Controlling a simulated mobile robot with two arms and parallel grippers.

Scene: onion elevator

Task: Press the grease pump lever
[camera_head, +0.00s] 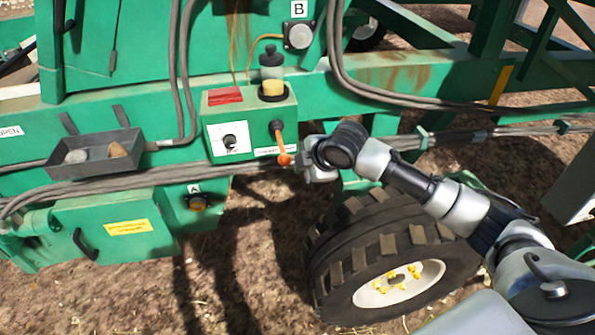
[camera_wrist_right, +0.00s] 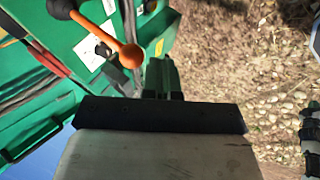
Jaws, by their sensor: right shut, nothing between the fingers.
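The grease pump lever (camera_head: 281,146) is an orange rod ending in an orange ball. It hangs down, slightly tilted, from a black pivot on the front of a green pump box (camera_head: 245,108). In the right wrist view the lever (camera_wrist_right: 108,37) points toward my fingers, with its ball near the fingertips. My right gripper (camera_head: 298,161) is shut and empty, just right of the ball; it also shows in the right wrist view (camera_wrist_right: 162,66). I cannot tell whether it touches the ball. My left gripper is not in view.
A grey tray (camera_head: 62,168) with stones is fixed at the left. Hoses (camera_head: 150,177) run along the green frame below the box. A large wheel (camera_head: 385,262) stands below my right arm. Bare soil (camera_head: 230,270) lies below the box.

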